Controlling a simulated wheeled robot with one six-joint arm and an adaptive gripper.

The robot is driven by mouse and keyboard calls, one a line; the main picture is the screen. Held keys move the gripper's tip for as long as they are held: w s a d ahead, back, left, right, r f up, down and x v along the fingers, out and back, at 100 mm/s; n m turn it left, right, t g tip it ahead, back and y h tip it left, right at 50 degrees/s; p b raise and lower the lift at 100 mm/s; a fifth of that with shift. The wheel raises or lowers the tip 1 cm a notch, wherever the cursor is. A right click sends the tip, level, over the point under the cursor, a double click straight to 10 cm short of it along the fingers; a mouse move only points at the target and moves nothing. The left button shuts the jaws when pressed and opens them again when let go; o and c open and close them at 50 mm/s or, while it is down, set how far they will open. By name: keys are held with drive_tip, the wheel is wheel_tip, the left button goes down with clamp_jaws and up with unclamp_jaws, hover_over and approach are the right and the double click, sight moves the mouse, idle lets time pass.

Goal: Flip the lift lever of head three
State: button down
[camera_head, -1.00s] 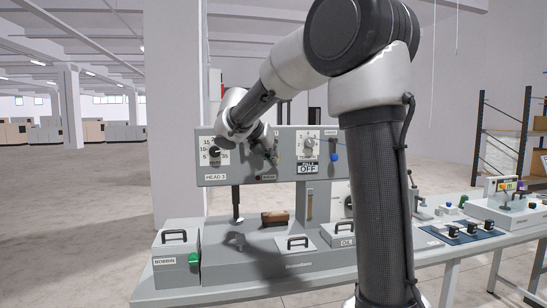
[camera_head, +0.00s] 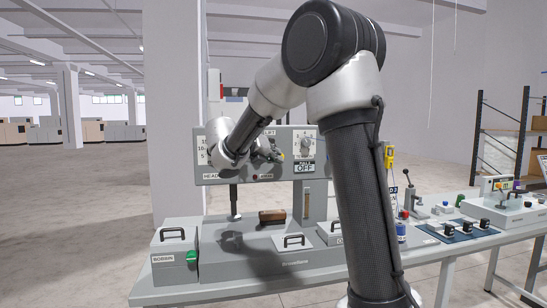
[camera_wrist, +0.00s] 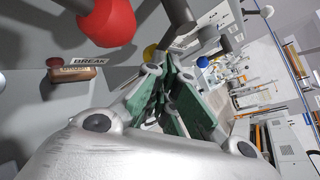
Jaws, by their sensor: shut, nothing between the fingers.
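The head three panel (camera_head: 235,175) stands upright, its "HEAD" label partly covered by my wrist. My gripper (camera_head: 275,153) is shut and empty in front of the panel, below a partly covered label ending in "FT". In the wrist view my gripper (camera_wrist: 172,75) shows its green-sided fingers together. A red ball knob (camera_wrist: 108,20) on a grey shaft is close to the camera at the upper left. A small yellow knob (camera_wrist: 150,51) is near the fingertips, beside dark rods. I cannot tell which of these belongs to the lift lever, or whether the fingers touch it.
A dial and an "OFF" sign (camera_head: 305,167) are right of my gripper. A "BREAK" label (camera_wrist: 88,61) and small red button (camera_wrist: 54,62) are on the panel. A blue knob (camera_wrist: 202,62) is farther right. The bobbin box (camera_head: 175,262) and a brown block (camera_head: 272,216) are below.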

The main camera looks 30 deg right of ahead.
drive_tip(key=n+h, duration=0.1)
drive_tip(key=d+n+h, duration=0.1)
drive_tip(key=d+n+t+h, duration=0.1)
drive_tip(key=h, duration=0.1)
drive_tip(key=shift+s+r, duration=0.25)
drive_tip(key=shift+r, duration=0.1)
idle(0.4)
drive_tip(key=shift+d, duration=0.1)
idle(0.4)
